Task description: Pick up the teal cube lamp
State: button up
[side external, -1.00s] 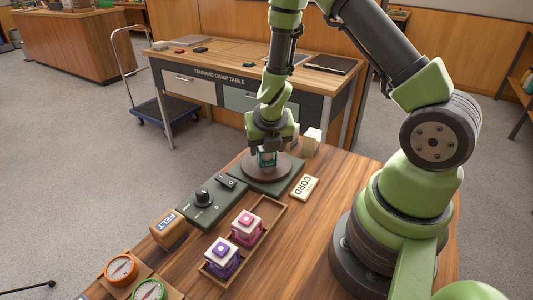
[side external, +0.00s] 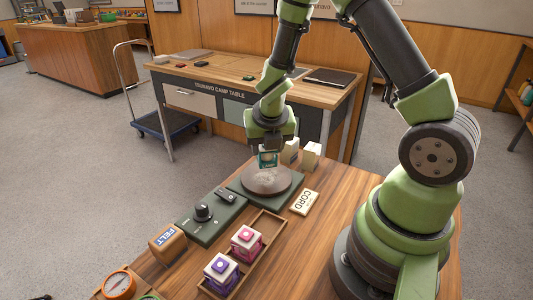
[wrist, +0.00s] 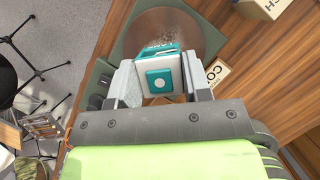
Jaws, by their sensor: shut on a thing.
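The teal cube lamp (side external: 267,160) is a small cube with teal sides. A white face with a teal button shows in the wrist view (wrist: 160,78). My gripper (side external: 269,150) is shut on it, with a jaw on either side. It is held above the round brown turntable disc (side external: 266,181), with a gap below it in the side view. The lamp's upper part is hidden by the jaws in the side view.
A wooden tray (side external: 268,222) holds a pink cube lamp (side external: 246,243) and a purple one (side external: 221,273). A green control box (side external: 211,216), a FELT block (side external: 167,243), a CORD box (side external: 305,202) and pale boxes (side external: 311,154) stand around. Bare wood lies front right.

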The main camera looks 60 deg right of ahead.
jog(key=shift+r, duration=2.8)
jog(key=shift+a+r, duration=0.1)
jog(key=shift+r, duration=0.1)
jog(key=shift+s+a+f+m+g, duration=0.1)
jog(key=shift+a+f+m+g, duration=0.1)
jog(key=shift+m, duration=0.3)
jog(key=shift+s+a+f+m+g, duration=0.1)
jog(key=shift+m+g, duration=0.1)
jog(key=shift+m, duration=0.3)
jog(key=shift+s+a+f+m+g+y, duration=0.55)
jog(key=shift+s+a+f+m+g, duration=0.85)
jog(key=shift+m, duration=2.7)
jog(key=shift+s+a+f+m+g+y, duration=0.75)
jog(key=shift+a+f+m, duration=1.2)
jog(key=shift+m, duration=2.15)
jog(key=shift+s+a+f+m+g+y, duration=0.4)
jog(key=shift+s+a+f+m+g, duration=1.05)
jog(key=shift+m, duration=2.65)
jog(key=shift+w+a+f, duration=0.15)
jog(key=shift+a+f, duration=0.05)
jog(key=shift+f, duration=0.2)
jog(key=shift+w+a+f, duration=0.15)
jog(key=shift+f, duration=0.25)
jog(key=shift+f, duration=0.25)
jog(key=shift+f, duration=0.15)
